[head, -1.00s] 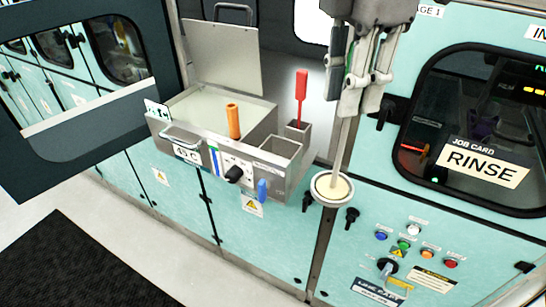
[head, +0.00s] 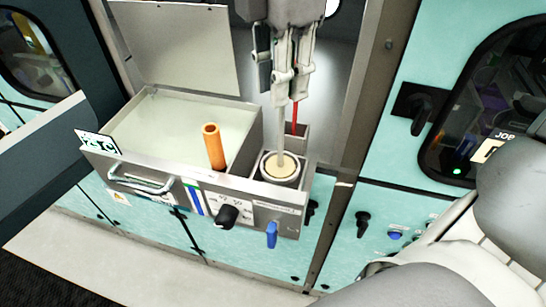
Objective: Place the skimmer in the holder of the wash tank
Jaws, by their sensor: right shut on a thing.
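The skimmer has a pale thin rod (head: 281,122) and a round, cream-coloured head with a pale rim (head: 280,167). My right gripper (head: 283,92) is shut on the upper rod, above the wash tank (head: 245,190). The rod hangs nearly upright. The skimmer's head lies over the square holder (head: 303,172) at the tank's front right corner and covers most of its opening. I cannot tell whether the head is inside the holder or just above it. My left gripper is not in view.
An orange handle (head: 214,148) stands up from the tank. A red-handled tool (head: 295,119) stands in a second compartment behind the skimmer. The tank's lid (head: 175,45) is raised at the back. A black knob (head: 227,216) and blue lever (head: 272,234) stick out in front.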

